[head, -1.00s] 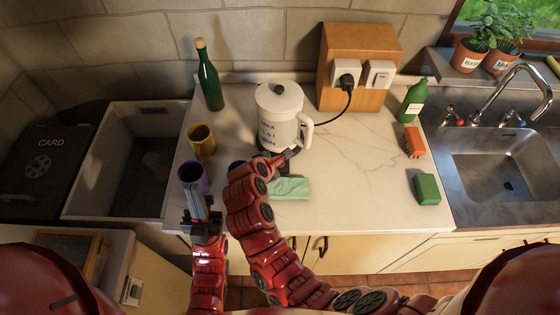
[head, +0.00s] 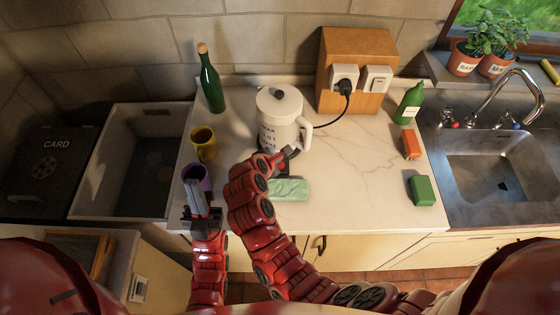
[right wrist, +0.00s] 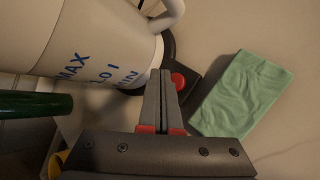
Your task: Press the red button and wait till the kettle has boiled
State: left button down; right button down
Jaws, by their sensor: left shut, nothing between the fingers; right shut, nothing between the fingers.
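The white kettle (head: 281,121) stands upright on its dark base on the worktop, lid on, handle to the right. In the right wrist view its wall (right wrist: 95,45) bears blue level marks. The round red button (right wrist: 178,81) is on the dark base, partly behind my right fingers. My right gripper (head: 289,151) is shut beside the kettle's base. In the right wrist view its fingertips (right wrist: 161,73) are right by the button; whether they touch it I cannot tell. My left gripper (head: 194,178) is shut and empty, in front of the purple mug (head: 204,174). No steam shows.
A green cloth (head: 290,190) lies close to my right gripper. A yellow mug (head: 203,142) and a tall green bottle (head: 211,82) stand left. The cord runs to a socket (head: 343,78). Right are an orange brush (head: 411,144), green block (head: 421,190) and sink (head: 490,165).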

aim_at(286, 126)
jog(key=shift+r+p, duration=1.7)
jog(key=shift+r, duration=0.3)
jog(key=shift+f, duration=0.1)
